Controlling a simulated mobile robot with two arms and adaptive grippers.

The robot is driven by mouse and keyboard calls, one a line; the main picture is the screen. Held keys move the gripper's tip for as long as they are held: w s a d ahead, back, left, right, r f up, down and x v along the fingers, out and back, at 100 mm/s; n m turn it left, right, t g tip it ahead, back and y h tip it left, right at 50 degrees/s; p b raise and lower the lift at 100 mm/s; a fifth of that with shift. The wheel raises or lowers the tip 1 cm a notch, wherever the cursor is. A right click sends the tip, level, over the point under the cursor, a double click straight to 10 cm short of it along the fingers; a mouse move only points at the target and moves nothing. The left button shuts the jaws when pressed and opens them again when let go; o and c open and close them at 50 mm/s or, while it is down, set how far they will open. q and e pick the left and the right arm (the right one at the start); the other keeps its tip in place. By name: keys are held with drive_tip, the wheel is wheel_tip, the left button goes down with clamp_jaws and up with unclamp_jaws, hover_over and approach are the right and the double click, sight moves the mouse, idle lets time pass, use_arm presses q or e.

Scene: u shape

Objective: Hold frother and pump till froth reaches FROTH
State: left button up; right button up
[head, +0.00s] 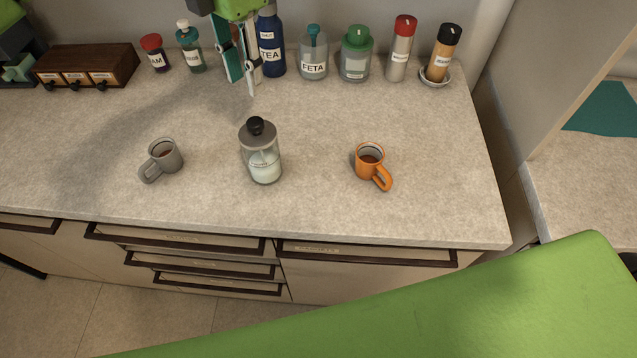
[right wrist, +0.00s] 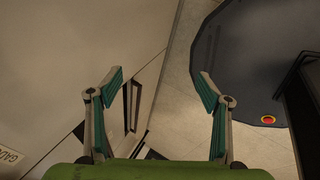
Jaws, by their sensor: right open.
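The frother (head: 263,167) is a clear jar with a grey lid and black knob. It stands upright on the counter (head: 320,120), with white liquid in its lower part. Small lettering on its side is too small to read. In the right wrist view my right gripper (right wrist: 162,86) is open and empty, facing floor and cabinet fronts, away from the frother.
Bottles and jars, including FETA (head: 313,58), line the back. A small drawer box (head: 90,62) stands at back left.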

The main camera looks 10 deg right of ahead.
drive_tip(key=w+a+r+n+t+y, duration=0.35)
drive_tip(key=w+a+r, duration=0.3)
drive_tip(key=r, duration=0.25)
drive_tip(key=w+a+r+n+t+y, duration=0.2)
drive_tip(key=w+a+r+n+y, duration=0.25)
drive_tip(key=a+r, duration=0.4)
drive_tip(key=s+a+r+n+g+y, duration=0.2)
drive_tip(key=a+r+n+y, duration=0.25)
drive_tip(key=r+n, duration=0.4)
drive_tip(key=s+a+r+n+g+y, duration=0.1)
drive_tip(key=a+r+n+g+y, duration=0.15)
drive_tip(key=r+n+y, duration=0.55)
drive_tip(key=n+t+h, duration=0.4)
drive_tip(key=t+h, duration=0.3)
drive_tip(key=h, duration=0.3)
approach(263, 154)
drive_tip(key=shift+m, duration=0.25)
drive_tip(key=f, duration=0.1)
drive_tip(key=d+f, duration=0.1)
drive_tip(key=f, duration=0.1)
drive_tip(key=d+f, duration=0.1)
drive_tip(key=shift+w+d+f, duration=0.15)
drive_tip(key=shift+w+f, duration=0.1)
drive_tip(key=shift+w, duration=0.35)
drive_tip(key=x, duration=1.3)
drive_tip(key=shift+a, duration=0.2)
